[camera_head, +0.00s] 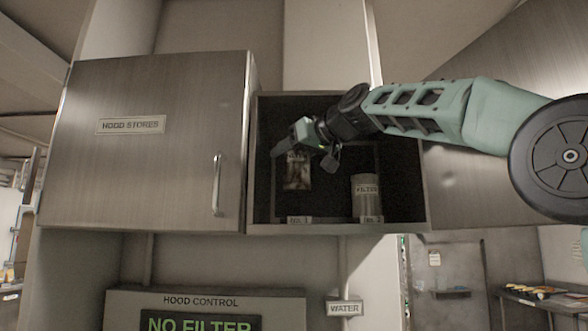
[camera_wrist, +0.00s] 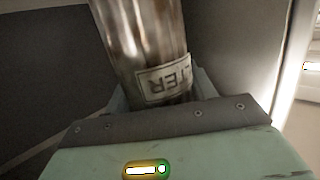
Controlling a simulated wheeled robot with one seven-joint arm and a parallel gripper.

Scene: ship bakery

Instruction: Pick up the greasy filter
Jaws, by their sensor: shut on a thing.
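The greasy filter (camera_head: 297,172) is a brown-stained cylinder in the left part of the open cupboard. In the wrist view the greasy filter (camera_wrist: 142,35) shows streaks and a label ending in "LTER". My gripper (camera_head: 292,148) reaches into the cupboard from the right and is shut on the filter. In the wrist view my gripper (camera_wrist: 158,108) hides the filter's near end. In the head view the filter's bottom appears raised above the cupboard floor. A second, cleaner filter (camera_head: 366,198) stands upright at the right of the cupboard.
The open cupboard (camera_head: 340,229) has side walls and a front lip close around my arm. Small labels (camera_head: 299,220) mark its front edge. A steel door (camera_head: 150,165) reading "HOOD STORES" is at the left. The hood control panel (camera_head: 200,323) below reads "NO FILTER".

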